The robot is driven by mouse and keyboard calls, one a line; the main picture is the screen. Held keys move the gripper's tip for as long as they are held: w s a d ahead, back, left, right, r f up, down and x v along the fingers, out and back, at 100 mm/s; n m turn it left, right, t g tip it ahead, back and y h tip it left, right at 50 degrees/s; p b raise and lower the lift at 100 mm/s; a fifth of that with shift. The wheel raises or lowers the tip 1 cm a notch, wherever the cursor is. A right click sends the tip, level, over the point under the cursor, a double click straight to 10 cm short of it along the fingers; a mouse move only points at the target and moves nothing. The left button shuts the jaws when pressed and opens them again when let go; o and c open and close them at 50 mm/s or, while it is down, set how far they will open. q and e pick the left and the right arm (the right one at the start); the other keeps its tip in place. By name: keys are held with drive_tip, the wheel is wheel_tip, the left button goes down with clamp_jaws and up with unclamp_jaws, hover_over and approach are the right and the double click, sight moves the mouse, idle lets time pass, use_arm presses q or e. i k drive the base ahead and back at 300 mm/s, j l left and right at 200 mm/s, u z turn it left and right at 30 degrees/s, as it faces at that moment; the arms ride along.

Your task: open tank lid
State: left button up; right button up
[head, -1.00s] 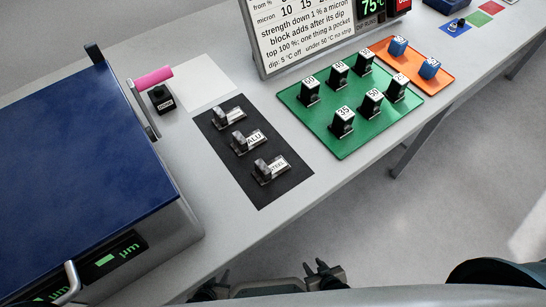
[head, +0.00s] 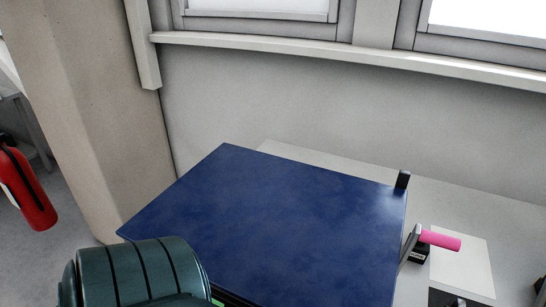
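The tank's broad dark blue lid (head: 290,210) lies flat and looks shut, in the middle of the head view. A short black post (head: 402,180) stands at its far right corner. A lever with a pink grip (head: 440,241) sticks out at the lid's right side. The tank's front and its lower body are mostly hidden or out of frame. My teal arm covers the lid's near left part at the bottom. Neither gripper shows in this view.
A small black block (head: 419,255) stands under the pink grip, beside a white sheet (head: 465,262) on the light bench (head: 510,220). A wall with a window sill (head: 350,52) is behind. A beige pillar (head: 85,110) and a red fire extinguisher (head: 27,190) stand at left.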

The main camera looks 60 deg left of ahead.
sight(265, 230)
drive_tip(key=u, duration=2.2)
